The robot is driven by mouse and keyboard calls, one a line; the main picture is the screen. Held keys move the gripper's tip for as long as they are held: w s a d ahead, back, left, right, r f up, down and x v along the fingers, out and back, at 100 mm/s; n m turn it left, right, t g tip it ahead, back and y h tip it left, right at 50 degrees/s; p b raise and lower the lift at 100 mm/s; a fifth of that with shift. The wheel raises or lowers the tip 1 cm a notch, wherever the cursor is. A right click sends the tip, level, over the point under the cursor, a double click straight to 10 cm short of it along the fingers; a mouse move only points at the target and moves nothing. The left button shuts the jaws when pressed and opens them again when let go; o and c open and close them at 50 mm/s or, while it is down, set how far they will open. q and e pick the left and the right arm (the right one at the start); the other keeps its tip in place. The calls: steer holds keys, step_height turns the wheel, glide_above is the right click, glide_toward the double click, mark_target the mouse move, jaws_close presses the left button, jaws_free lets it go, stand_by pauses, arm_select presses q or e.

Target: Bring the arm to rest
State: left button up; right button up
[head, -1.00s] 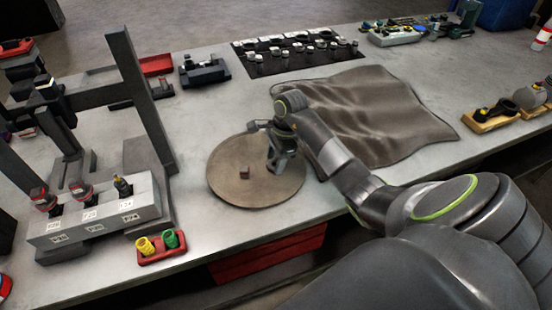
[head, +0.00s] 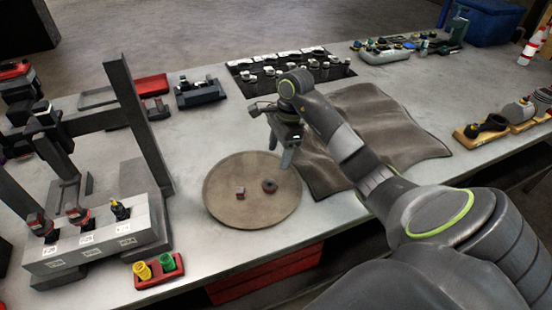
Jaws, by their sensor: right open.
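My right arm reaches in from the lower right of the head view. Its gripper (head: 280,157) is open and empty. It hangs above the bench near the right edge of a round brown disc (head: 235,212), beside a dark crumpled cloth (head: 400,130). On the disc lie a small reddish block (head: 241,193) and a small dark reddish ring-like part (head: 269,186), apart from each other. The fingers do not touch either part. My left gripper does not show.
A grey block with several upright tools (head: 95,238) and a dark post (head: 140,125) stand at the left. A red tray (head: 158,270) with yellow and green cups lies at the front edge. A dark mat with several parts (head: 290,70) lies behind. Wooden holders (head: 492,130) stand right.

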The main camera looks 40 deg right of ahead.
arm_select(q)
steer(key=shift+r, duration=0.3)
arm_select(e)
steer(key=shift+r, duration=0.35)
